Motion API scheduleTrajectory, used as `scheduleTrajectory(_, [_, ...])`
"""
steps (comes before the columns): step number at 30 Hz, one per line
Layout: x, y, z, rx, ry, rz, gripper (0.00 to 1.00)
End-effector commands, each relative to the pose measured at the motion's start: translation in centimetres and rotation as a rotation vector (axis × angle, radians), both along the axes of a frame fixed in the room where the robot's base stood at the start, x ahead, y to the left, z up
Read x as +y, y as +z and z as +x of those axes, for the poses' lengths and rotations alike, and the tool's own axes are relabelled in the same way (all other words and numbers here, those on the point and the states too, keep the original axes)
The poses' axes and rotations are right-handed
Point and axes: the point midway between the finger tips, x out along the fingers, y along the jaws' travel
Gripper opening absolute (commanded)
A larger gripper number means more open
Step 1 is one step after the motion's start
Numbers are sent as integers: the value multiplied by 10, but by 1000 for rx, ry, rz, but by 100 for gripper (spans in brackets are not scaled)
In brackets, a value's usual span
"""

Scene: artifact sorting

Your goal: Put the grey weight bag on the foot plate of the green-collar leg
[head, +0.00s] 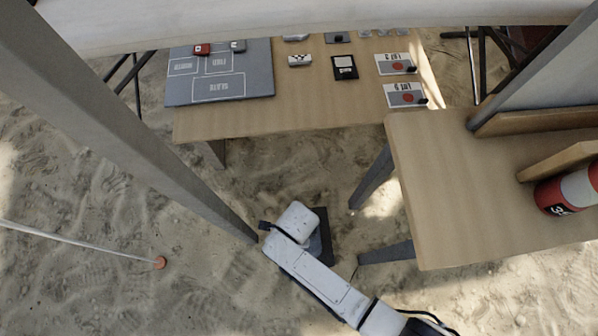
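A grey canopy leg (150,140) slants from the upper left down to the sand, and its lower end stops beside my arm. No green collar shows on it. A dark, squarish shape (321,240) lies partly behind my white arm near the leg's bottom; I cannot tell whether it is a foot plate, a bag or part of my arm. I cannot make out the grey weight bag for certain. My arm reaches up from the lower right to the sand by the leg. My gripper's fingers are hidden below the arm links.
A wooden table (290,121) at the back bears a grey sorting mat (220,89) and small cards. A second table (450,190) at right holds a red-and-white cylinder (562,194). A pale cord (80,242) runs to an orange peg (160,262). Sand at lower left is open.

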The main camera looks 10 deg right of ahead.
Motion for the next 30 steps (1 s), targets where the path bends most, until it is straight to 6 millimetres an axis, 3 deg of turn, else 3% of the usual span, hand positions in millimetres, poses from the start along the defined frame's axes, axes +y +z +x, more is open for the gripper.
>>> scheduleTrajectory(14, [3, -3, 4, -9, 1, 6, 0])
scheduleTrajectory(15, [1, -5, 1, -4, 1, 3, 27])
scheduleTrajectory(21, [1, -5, 1, -4, 1, 3, 46])
scheduleTrajectory(30, [1, -2, 1, -4, 1, 3, 49])
